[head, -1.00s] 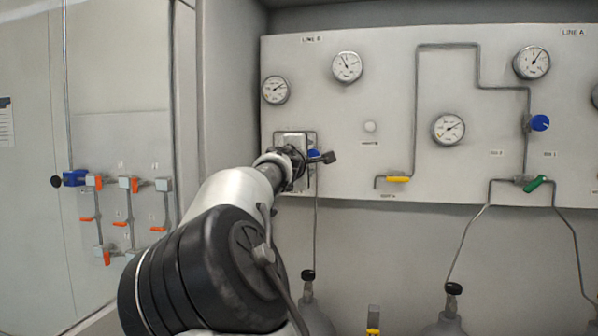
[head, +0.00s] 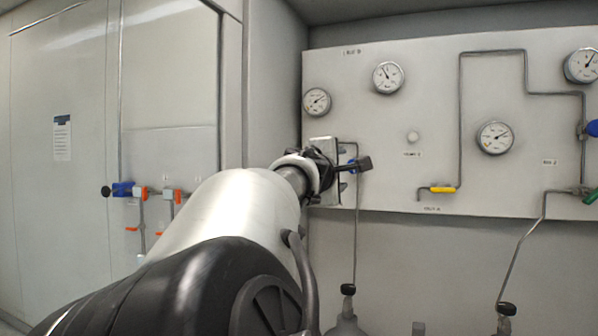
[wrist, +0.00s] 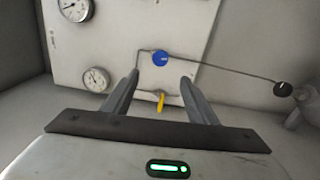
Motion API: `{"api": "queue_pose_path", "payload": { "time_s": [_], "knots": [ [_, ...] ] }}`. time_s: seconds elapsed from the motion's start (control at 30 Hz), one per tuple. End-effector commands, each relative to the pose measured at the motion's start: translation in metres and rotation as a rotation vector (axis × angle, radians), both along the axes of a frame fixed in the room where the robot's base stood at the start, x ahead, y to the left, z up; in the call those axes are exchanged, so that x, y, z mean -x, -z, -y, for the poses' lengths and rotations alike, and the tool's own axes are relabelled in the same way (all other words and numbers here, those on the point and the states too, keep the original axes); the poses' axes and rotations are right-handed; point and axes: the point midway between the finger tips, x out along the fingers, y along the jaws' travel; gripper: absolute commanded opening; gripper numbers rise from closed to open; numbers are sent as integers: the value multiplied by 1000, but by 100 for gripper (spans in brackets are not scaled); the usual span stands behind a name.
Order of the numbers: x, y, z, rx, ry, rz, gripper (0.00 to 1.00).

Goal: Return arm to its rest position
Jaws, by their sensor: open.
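My arm reaches from the bottom of the head view toward the panel. My gripper (head: 345,172) is in front of the panel's left part, near a blue knob that it partly hides. In the wrist view my gripper (wrist: 160,76) is open, with its two fingers apart and nothing held. The blue knob (wrist: 160,58) shows just beyond the fingertips, and a yellow handle (wrist: 160,101) shows between the fingers. Whether a finger touches the panel cannot be told.
The grey gauge panel (head: 450,90) carries several round gauges, pipes and a yellow-handled valve (head: 442,189). Gas cylinders (head: 346,326) stand below it. Orange-handled valves (head: 140,192) are on the left wall. A wall edge (head: 270,90) stands close left of the panel.

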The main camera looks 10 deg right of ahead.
Motion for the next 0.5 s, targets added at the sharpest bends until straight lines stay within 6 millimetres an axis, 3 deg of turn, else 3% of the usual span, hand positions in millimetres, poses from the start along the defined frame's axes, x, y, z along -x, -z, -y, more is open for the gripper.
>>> {"api": "queue_pose_path", "payload": {
  "time_s": [0.33, 0.43, 0.5],
  "knots": [
    [0, 3, 3, -9, 2, -2, 53],
    [1, 23, 18, -67, 19, -17, 53],
    [3, 51, 38, -153, 43, -40, 53]
  ]
}}
